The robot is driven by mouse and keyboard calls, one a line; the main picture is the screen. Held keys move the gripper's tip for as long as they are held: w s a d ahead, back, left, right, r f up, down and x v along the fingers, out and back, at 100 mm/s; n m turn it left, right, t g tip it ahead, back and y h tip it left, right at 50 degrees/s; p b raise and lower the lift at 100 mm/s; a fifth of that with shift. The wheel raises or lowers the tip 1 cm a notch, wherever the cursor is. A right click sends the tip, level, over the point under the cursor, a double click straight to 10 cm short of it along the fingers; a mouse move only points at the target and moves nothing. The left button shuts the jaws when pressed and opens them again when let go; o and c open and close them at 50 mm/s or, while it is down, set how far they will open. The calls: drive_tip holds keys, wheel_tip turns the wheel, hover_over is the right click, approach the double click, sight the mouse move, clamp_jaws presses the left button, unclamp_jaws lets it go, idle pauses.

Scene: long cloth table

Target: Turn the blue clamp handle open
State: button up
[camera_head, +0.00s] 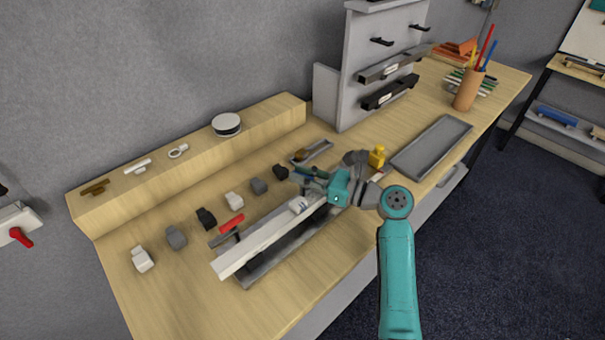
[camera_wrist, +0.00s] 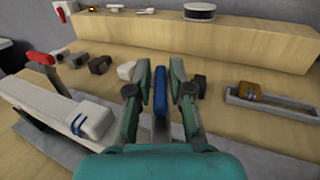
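The blue clamp handle (camera_wrist: 160,90) stands upright in the wrist view, between the two teal fingers of my gripper (camera_wrist: 160,95). A narrow gap seems to show on each side of it, so the fingers are around it and apart.
Several small grey, black and white blocks (camera_head: 176,237) lie in a row behind the bar. A small tray (camera_wrist: 270,103) holding a brown piece is right of my gripper. A wooden ledge (camera_head: 190,155) runs along the wall. A grey tray (camera_head: 432,147) lies farther right.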

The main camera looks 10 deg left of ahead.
drive_tip(key=shift+o, duration=0.5)
drive_tip(key=shift+d, duration=0.3)
drive_tip(key=v, duration=1.1)
drive_tip(key=shift+d, duration=0.2)
drive_tip(key=shift+s, duration=0.15)
